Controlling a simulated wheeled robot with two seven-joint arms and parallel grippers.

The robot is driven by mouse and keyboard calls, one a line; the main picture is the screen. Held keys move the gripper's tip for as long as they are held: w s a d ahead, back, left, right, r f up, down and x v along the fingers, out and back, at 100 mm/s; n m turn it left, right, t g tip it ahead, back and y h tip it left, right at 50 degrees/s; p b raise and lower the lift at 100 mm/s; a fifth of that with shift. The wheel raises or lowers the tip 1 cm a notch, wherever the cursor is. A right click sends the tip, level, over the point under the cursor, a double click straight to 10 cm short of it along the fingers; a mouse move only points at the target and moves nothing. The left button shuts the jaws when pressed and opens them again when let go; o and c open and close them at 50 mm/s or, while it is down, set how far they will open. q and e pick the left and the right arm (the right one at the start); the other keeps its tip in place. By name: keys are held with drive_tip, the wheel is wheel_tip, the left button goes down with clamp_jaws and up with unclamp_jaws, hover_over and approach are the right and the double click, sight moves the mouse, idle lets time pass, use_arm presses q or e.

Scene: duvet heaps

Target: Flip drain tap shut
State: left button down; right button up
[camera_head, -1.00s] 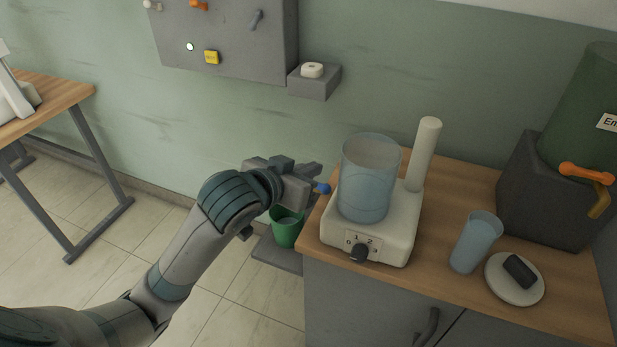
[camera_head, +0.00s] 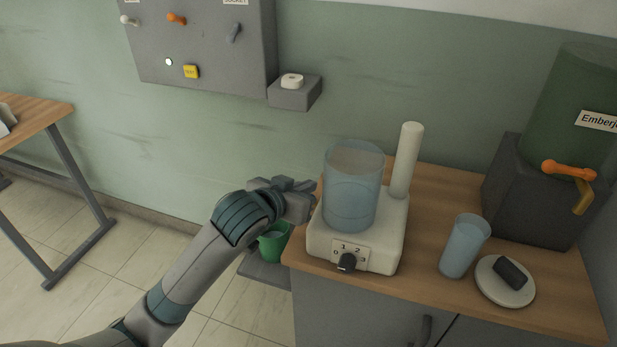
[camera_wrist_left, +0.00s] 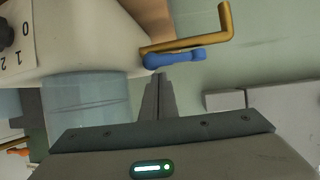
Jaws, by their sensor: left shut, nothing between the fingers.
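The drain tap's blue lever (camera_wrist_left: 175,58) shows in the left wrist view, lying roughly along the brass spout (camera_wrist_left: 222,28), which bends at its outer end. The tap is on the side of the white base (camera_head: 385,245), which carries a clear bluish tank (camera_head: 350,190). In the head view the tap is hidden behind my gripper. My left gripper (camera_head: 308,190) is shut and empty at the left side of the base. In the wrist view its fingertips (camera_wrist_left: 158,80) are close to the blue lever; I cannot tell whether they touch. My right gripper is not in view.
A green bucket (camera_head: 273,243) stands low beside the counter (camera_head: 430,200). A blue cup (camera_head: 465,245), a plate (camera_head: 505,283) with a dark block, and a green drum with an orange lever (camera_head: 568,168) are to the right. A grey wall panel (camera_head: 205,45) hangs behind.

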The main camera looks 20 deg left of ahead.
use_arm(q)
drive_tip(key=shift+s+f, duration=0.2)
drive_tip(key=shift+f, duration=0.05)
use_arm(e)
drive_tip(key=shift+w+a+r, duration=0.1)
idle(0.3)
use_arm(q)
drive_tip(key=shift+s+a+m+h+p, duration=0.1)
drive_tip(key=shift+s+m+h+p, duration=0.05)
drive_tip(key=shift+m+h+p, duration=0.2)
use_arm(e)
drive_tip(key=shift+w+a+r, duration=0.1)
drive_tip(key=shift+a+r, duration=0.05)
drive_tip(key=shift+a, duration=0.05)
use_arm(q)
drive_tip(key=shift+s, duration=0.1)
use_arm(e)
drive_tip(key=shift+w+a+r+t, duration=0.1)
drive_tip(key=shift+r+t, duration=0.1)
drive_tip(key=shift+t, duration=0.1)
